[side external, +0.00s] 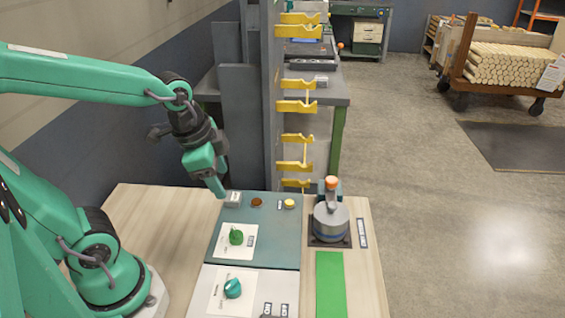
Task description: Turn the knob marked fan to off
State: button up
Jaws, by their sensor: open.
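A green knob (236,237) sits on a white label plate on the teal panel (280,245). A teal knob (233,288) sits on another white plate on the light panel (257,280) nearer the camera. The lettering around both knobs is too small to read surely, so I cannot tell which is marked fan or where each points. My gripper (220,190) is open and empty. It hangs in the air above the far left corner of the teal panel, apart from both knobs. Its jaws show only from the side.
A round grey device with an orange top (331,215) stands right. A grey post with yellow brackets (297,106) rises behind. A green strip (330,284) lies flat.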

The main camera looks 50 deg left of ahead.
aim_at(235, 231)
jog(key=f+m+g, duration=0.1)
jog(key=f+m, duration=0.1)
jog(key=m, duration=0.1)
jog(key=w+f+m+g, duration=0.1)
jog(key=f+m, duration=0.2)
jog(key=w+f+m, duration=0.1)
jog(key=f+m, duration=0.2)
jog(key=shift+w+a+f+g, duration=0.1)
jog(key=shift+f+g, duration=0.15)
jog(key=shift+g, duration=0.15)
jog(key=shift+f+m+g, duration=0.3)
jog(key=shift+f+m, duration=0.55)
jog(key=shift+m, duration=0.25)
jog(key=shift+f, duration=0.1)
jog(key=shift+f, duration=3.8)
jog(key=shift+c, duration=0.2)
jog(key=c, duration=0.9)
